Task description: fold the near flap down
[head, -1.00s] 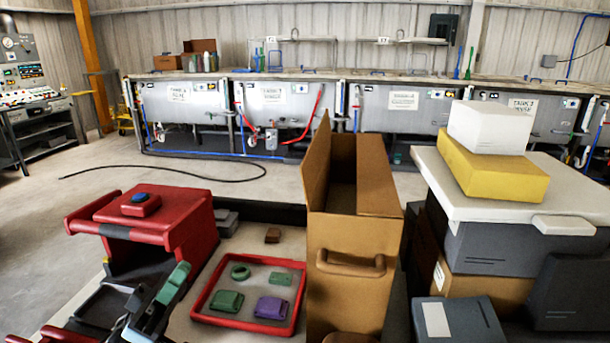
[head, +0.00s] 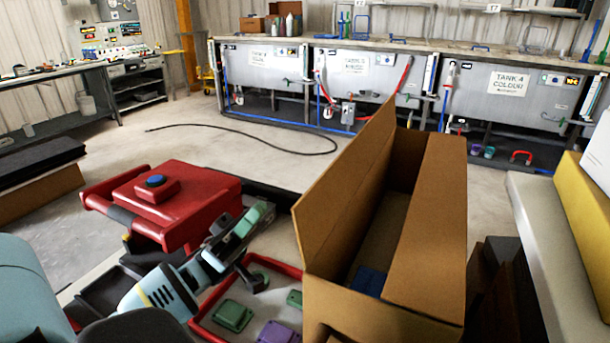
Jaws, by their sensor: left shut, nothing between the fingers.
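The open cardboard box (head: 433,230) stands right of centre. Its left flap (head: 345,195) stands up, leaning outward to the left. A panel on its right side lies nearly flat. Its near side (head: 375,318) runs off the bottom edge, so I cannot tell how the near flap lies. A blue item (head: 369,281) shows inside the box. My left gripper (head: 262,214) is shut and empty, left of the box and apart from it, above the back of the red tray. My right gripper is not in view.
The red tray (head: 207,318) holds green and purple pieces left of the box. A red machine with a blue button (head: 156,181) stands behind my left arm. A pale-topped stack with a yellow block (head: 590,225) is at right. Open floor and tanks (head: 365,85) lie beyond.

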